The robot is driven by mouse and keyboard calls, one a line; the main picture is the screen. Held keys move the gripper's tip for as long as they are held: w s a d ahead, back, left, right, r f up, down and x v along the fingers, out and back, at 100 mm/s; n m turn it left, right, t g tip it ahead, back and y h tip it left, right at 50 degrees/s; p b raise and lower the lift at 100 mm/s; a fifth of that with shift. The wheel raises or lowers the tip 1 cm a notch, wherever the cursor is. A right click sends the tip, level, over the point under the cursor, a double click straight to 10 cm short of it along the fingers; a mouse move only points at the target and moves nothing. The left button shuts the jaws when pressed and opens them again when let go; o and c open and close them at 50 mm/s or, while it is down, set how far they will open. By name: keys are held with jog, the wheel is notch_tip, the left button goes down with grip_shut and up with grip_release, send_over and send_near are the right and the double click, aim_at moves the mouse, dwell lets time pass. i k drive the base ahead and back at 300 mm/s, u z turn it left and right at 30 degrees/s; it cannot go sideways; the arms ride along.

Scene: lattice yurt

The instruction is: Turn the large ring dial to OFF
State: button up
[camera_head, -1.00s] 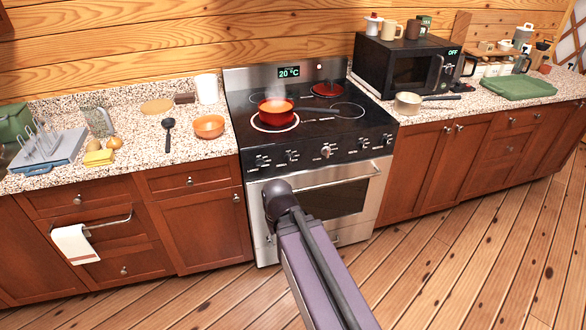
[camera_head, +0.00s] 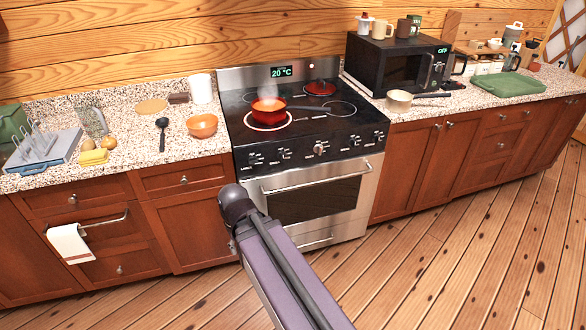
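The stove (camera_head: 312,192) stands in the middle of the counter run. Its sloped black front panel carries a row of knobs: dark ones at the left (camera_head: 256,159) and right (camera_head: 378,136), and a paler, silvery one (camera_head: 320,149) in the middle. Their labels are too small to read, so I cannot tell which is the large ring dial or where it points. A steaming red pan (camera_head: 267,104) sits on the front left ring, whose edge glows red. My arm reaches up from the bottom, its dark joint in front of the cabinet left of the oven. My gripper is not visible.
The oven handle (camera_head: 316,178) sticks out below the knobs. A saucepan (camera_head: 399,101) stands on the counter right of the stove, near the black microwave (camera_head: 398,65). An orange bowl (camera_head: 202,125) and a black ladle (camera_head: 162,132) lie left. The wooden floor (camera_head: 430,270) is clear at right.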

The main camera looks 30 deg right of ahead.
aim_at(253, 160)
jog(key=z, duration=0.25)
jog(key=i, duration=0.4)
jog(key=z, duration=0.65)
